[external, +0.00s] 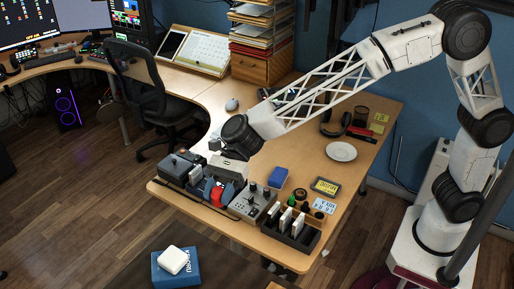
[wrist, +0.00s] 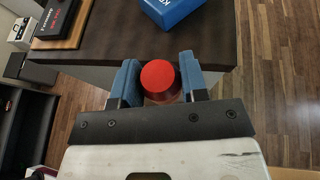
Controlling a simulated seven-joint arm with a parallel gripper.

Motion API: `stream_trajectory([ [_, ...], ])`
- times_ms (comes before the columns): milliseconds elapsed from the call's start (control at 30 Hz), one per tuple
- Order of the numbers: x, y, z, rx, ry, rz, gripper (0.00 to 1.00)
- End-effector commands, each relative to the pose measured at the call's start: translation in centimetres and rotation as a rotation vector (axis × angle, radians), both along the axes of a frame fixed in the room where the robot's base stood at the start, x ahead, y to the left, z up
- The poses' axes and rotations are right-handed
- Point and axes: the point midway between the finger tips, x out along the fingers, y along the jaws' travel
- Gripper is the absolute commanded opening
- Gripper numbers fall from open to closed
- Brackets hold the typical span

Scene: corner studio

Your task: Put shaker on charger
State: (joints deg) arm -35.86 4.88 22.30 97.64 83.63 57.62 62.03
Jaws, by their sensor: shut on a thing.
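A red, round-topped thing, probably the shaker (wrist: 160,75), sits between the two blue fingers of my gripper (wrist: 160,88) in the wrist view. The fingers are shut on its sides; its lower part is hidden. In the external view my gripper (external: 220,190) is at the desk's front edge, among the equipment there, and red shows at the shaker (external: 216,196). I cannot tell whether the shaker touches the desk. I cannot tell which thing is the charger; a round white plate (external: 341,151) lies flat and empty on the desk's right part.
Grey and black equipment (external: 250,203) crowds the front edge near my gripper. Headphones (external: 335,127) lie behind the plate. The middle desk is clear.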

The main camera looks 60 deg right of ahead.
Motion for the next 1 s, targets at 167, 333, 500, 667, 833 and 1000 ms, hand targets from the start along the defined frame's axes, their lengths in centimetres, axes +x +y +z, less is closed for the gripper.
stream_trajectory([
  [167,-4.6,3.2,2.7,0.001,-0.002,0.085,0.17],
  [333,-8.1,5.2,4.6,0.001,-0.002,0.149,0.17],
  [500,-10.2,6.4,5.7,0.0,0.0,0.185,0.17],
  [667,-10.9,6.7,6.1,-0.001,0.0,0.198,0.17],
  [833,-10.9,6.7,6.1,0.0,0.0,0.199,0.17],
  [1000,-10.9,6.8,6.1,0.0,0.0,0.198,0.17],
])
